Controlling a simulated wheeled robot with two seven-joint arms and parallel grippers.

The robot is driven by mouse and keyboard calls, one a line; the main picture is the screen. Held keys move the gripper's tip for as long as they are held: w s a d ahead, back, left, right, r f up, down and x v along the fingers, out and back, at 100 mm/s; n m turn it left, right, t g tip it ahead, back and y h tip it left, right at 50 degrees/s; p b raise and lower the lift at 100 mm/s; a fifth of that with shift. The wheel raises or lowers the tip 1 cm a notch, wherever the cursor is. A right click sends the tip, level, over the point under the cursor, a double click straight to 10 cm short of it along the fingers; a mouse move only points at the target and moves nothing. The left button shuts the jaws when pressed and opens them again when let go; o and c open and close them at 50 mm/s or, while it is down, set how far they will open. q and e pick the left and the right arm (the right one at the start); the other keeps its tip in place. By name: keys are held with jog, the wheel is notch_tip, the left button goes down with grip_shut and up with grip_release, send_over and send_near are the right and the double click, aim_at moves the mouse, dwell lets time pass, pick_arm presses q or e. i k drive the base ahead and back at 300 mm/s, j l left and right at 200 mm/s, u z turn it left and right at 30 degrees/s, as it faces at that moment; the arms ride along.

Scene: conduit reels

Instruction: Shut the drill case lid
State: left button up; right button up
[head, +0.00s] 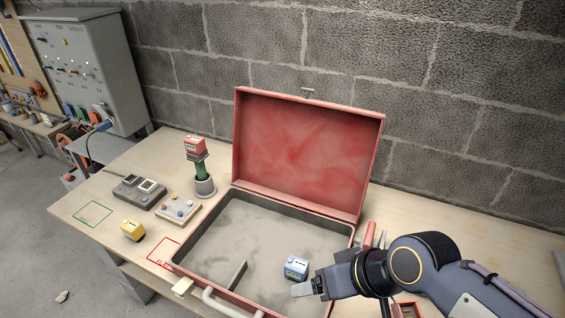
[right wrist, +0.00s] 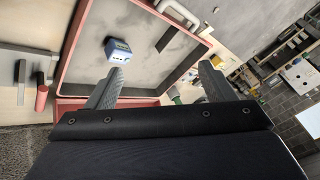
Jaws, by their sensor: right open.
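The red drill case stands open on the workbench. Its lid (head: 305,150) is raised roughly upright along the back edge, inside face toward me. The case base (head: 215,235) has a grey inside and a red rim; its rim also shows in the right wrist view (right wrist: 66,75). A blue battery-like block (head: 297,267) lies inside it near the right and also shows in the right wrist view (right wrist: 118,51). My right gripper (head: 308,287) is open and empty over the front right of the base, apart from the lid. It also shows in the right wrist view (right wrist: 160,62). My left gripper is not in view.
A block wall (head: 450,110) rises behind. Red-handled items (head: 369,236) lie right of the case.

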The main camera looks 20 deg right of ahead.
aim_at(318, 157)
jog(key=k+l+z, duration=0.15)
jog(key=k+z, duration=0.35)
jog(key=k, duration=0.15)
jog(key=j+z, duration=0.15)
jog(key=z, duration=2.4)
jog(key=k+j, duration=0.2)
jog(key=j, duration=0.25)
jog(key=k+j+z, duration=0.1)
jog(key=j, duration=0.3)
jog(key=k+j, duration=0.3)
jog(key=j, duration=0.15)
jog(key=k+j, duration=0.2)
jog(key=j, duration=0.2)
jog(key=k+j+z, duration=0.1)
jog(key=j, duration=0.3)
jog(key=k+j, duration=0.3)
jog(key=j, duration=0.45)
jog(key=z, duration=0.05)
